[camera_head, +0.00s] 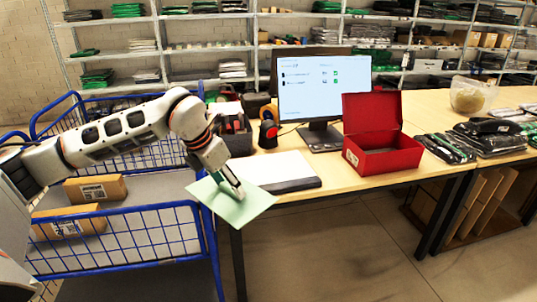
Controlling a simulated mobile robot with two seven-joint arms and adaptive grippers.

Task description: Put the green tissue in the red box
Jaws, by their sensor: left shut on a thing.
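The green tissue (248,208) is a flat, pale green sheet. My left gripper (238,191) is shut on it and holds it in the air just off the table's front left corner, overlapping the blue cart's edge in the picture. The red box (392,160) stands on the table to the right of the gripper, in front of the monitor's right side. Its lid (372,112) stands open at the back. The inside looks empty from here. My right gripper is not in the picture.
A flat white pad (268,172) lies on the table between the tissue and the red box. A monitor (323,88) stands behind. Dark bagged garments (446,148) lie right of the box. A blue wire cart (150,228) holding cardboard parcels (95,189) stands at left.

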